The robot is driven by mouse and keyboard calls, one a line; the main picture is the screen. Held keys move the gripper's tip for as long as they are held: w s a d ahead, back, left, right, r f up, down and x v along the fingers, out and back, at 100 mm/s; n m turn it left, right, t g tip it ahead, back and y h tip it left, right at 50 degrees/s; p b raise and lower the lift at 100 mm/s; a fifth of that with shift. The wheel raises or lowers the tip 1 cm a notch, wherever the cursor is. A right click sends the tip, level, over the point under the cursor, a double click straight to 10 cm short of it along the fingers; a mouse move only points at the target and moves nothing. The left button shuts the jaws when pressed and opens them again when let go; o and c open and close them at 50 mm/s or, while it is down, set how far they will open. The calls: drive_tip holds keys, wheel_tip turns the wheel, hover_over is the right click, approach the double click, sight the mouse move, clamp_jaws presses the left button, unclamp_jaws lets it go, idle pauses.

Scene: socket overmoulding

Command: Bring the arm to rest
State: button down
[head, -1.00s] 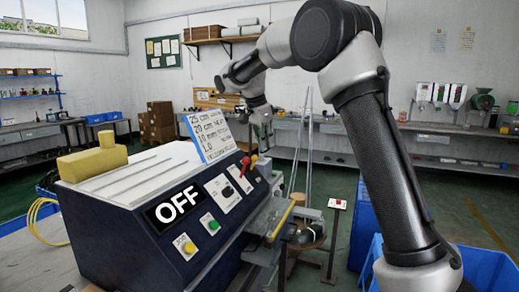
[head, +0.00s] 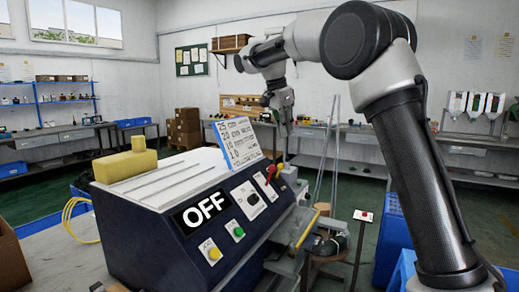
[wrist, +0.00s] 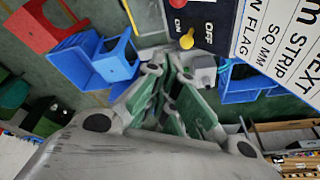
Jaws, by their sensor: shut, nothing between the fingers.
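My gripper (head: 284,128) hangs above and behind the dark blue machine (head: 150,240), to the right of its white text card (head: 236,143). Its fingers point down and touch nothing. In the wrist view my gripper (wrist: 180,75) shows from behind, with its fingers closed together and empty. My arm arches up from the lower right and over to the gripper. The machine carries an OFF label (head: 203,209), a yellow button (head: 214,254), a green button (head: 238,232) and a red lever (head: 271,174).
Blue bins (head: 400,272) stand on the floor at the right, beside my arm. A thin post with a red button (head: 363,215) stands right of the machine. Workbenches line the back walls.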

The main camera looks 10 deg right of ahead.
drive_tip(key=s+d+f+n+y, duration=0.1)
drive_tip(key=s+f+n, duration=0.65)
drive_tip(key=n, duration=0.25)
drive_tip(key=s+d+f+n+t, duration=0.1)
drive_tip(key=s+d, duration=0.3)
drive_tip(key=s, duration=0.7)
drive_tip(key=s+d+f+n+y, duration=0.1)
drive_tip(key=s+d, duration=0.4)
drive_tip(key=s, duration=0.5)
drive_tip(key=s+d+f+n+t+y, duration=0.1)
drive_tip(key=s+d, duration=0.3)
drive_tip(key=s, duration=0.7)
drive_tip(key=shift+s+d+f+n+t, duration=0.2)
drive_tip(key=shift+s+d+n+t, duration=0.1)
drive_tip(key=shift+s+d, duration=0.05)
